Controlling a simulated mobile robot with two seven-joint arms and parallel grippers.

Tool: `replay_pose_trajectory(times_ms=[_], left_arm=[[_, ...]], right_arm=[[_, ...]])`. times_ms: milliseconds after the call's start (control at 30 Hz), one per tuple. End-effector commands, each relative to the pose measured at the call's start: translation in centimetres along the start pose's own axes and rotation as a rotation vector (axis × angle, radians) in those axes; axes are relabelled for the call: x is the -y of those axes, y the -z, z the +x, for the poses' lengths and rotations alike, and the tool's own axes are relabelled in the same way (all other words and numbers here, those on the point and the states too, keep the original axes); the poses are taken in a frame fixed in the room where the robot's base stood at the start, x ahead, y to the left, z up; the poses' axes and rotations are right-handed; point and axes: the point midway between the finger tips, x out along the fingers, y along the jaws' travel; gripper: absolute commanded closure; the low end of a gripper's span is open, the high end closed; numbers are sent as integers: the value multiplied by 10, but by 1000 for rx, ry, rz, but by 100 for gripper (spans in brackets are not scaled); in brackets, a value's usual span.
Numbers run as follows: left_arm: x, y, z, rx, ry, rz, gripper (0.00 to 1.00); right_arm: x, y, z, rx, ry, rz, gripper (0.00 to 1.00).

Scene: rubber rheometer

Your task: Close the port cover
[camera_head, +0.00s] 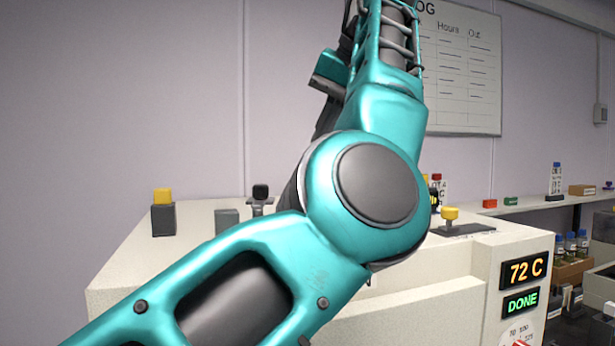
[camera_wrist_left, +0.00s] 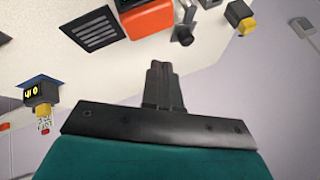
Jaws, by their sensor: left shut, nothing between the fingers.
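My left gripper (camera_wrist_left: 163,85) is in the left wrist view, its dark fingers together and empty. It is over the pale top of the rheometer (camera_wrist_left: 60,60); the machine also shows in the head view (camera_head: 125,270). An orange-red part with a dark edge (camera_wrist_left: 147,17) is at the top of the wrist view, beyond and apart from the fingertips. I cannot tell whether it is the port cover. In the head view my teal left arm hides the middle of the machine, and the gripper itself is not seen. My right gripper is not in view.
A black knob (camera_head: 260,195), a grey block (camera_head: 227,220) and a yellow-topped block (camera_head: 163,210) stand on the machine's left side. A yellow knob (camera_head: 450,216) is on its right. A vent grille (camera_wrist_left: 96,29) lies beside the orange-red part.

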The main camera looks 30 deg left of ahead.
Motion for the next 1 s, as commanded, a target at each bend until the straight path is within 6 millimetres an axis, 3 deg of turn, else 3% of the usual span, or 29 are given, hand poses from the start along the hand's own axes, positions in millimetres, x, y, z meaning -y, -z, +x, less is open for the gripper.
replay_pose_trajectory(times_ms=[167,433,833,1000], left_arm=[[-5,-2,-2,-4,0,11,100],[-5,-1,20,-7,3,10,100],[-6,-2,96,-6,0,12,100],[18,-1,106,-9,0,9,100]], right_arm=[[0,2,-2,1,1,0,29],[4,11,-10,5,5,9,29],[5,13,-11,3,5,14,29],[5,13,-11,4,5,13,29]])
